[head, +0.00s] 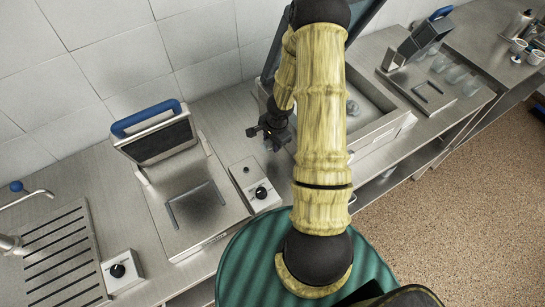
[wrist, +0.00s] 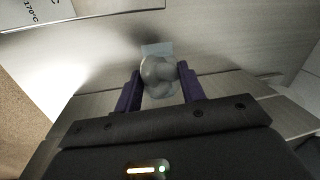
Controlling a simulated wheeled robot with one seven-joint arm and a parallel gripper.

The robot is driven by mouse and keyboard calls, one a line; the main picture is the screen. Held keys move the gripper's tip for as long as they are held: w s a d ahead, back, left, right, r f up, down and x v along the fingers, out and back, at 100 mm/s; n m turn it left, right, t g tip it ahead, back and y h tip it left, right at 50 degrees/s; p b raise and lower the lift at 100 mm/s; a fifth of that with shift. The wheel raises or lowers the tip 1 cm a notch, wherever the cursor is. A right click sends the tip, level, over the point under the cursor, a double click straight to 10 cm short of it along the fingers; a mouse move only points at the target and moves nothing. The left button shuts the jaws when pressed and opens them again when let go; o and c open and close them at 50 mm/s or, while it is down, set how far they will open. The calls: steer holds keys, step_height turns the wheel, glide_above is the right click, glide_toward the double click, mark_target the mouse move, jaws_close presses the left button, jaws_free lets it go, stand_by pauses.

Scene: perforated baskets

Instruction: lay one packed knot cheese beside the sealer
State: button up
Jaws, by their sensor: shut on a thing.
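My gripper (wrist: 160,88) is shut on a pale grey, knot-shaped cheese (wrist: 158,72) with a flat, light wrapper edge above it. The purple fingers press it from both sides. In the head view my gripper (head: 271,143) hangs above the steel counter, left of the open-lidded chamber machine (head: 384,126), which looks like the sealer. My arm hides part of this machine. A small round greyish thing (head: 352,107) lies inside its basin. The held cheese is too small to make out clearly in the head view.
A press with a blue handle (head: 146,118) stands open at left, with a knob box (head: 256,188) at its right. A smaller blue-handled device (head: 420,38) stands at the right, with several clear lumps (head: 455,75) beside it. A slotted drainer (head: 60,258) is at far left.

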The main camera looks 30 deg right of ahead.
mark_target(271, 157)
steer(key=shift+f+b, duration=0.85)
steer(key=shift+f, duration=0.6)
step_height(271, 157, down, 4)
steer(key=b, duration=0.3)
steer(key=shift+r, duration=0.2)
steer(key=shift+w+f, duration=0.1)
steer(key=shift+f, duration=0.1)
steer(key=shift+w+r, duration=0.1)
steer(key=shift+a, duration=0.15)
steer(key=shift+s+b, duration=0.2)
steer(key=shift+b, duration=0.1)
steer(key=o, duration=1)
steer(key=shift+o, duration=0.2)
